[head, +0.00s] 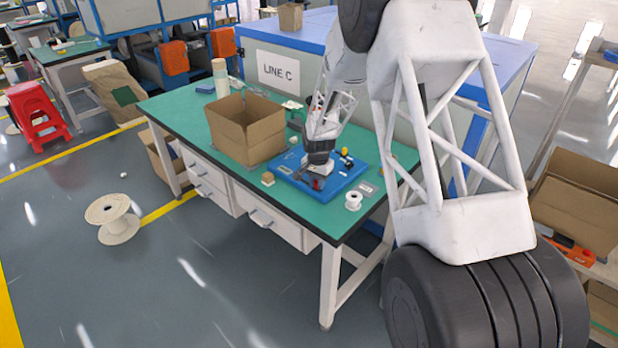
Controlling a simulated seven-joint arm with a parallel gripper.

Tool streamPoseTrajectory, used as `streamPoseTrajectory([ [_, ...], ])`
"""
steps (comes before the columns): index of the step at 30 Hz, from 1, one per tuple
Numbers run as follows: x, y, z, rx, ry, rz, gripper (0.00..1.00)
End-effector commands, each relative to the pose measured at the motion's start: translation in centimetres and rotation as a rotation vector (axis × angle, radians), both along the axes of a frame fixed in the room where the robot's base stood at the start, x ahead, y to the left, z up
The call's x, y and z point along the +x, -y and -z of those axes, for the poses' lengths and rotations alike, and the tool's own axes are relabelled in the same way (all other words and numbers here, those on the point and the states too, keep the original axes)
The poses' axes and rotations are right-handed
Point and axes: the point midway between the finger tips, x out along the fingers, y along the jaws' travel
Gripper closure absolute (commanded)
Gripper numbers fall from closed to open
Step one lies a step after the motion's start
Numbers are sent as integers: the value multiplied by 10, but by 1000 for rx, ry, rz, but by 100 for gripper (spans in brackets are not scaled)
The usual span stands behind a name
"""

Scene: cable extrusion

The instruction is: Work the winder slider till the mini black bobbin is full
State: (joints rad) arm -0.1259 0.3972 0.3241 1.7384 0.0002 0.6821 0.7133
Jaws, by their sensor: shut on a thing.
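The winder's blue base (341,187) lies on the green bench top, with small white, red, black and yellow parts on it. My gripper (318,166) reaches down over the middle of this base, shut on a small part there, apparently the winder slider. My fingers and wrist hide most of that part. A red piece (317,184) shows just below the fingers. Small black parts (347,162) sit on the base to the right of my gripper, below a yellow piece. Which is the mini black bobbin, and how full it is, is too small to tell.
An open cardboard box (246,128) stands left of the base on the green bench (202,143). A white spool (353,201) stands near the base's front right. A small brown block (268,179) lies at its left. The bench front left is clear.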

Motion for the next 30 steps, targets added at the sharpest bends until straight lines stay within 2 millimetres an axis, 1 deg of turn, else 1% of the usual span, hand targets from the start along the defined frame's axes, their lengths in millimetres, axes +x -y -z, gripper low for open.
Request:
streamPoseTrajectory([
  [1, -4, 6, -2, 0, 2, 2, 100],
  [4, -10, 11, -1, -1, 1, 2, 100],
  [15, -14, 15, 0, -1, -3, 2, 100],
  [16, -14, 15, 0, -1, -3, 2, 71],
  [20, -14, 14, 0, -1, -2, 2, 51],
  [30, -13, 13, -1, 0, 0, 1, 50],
])
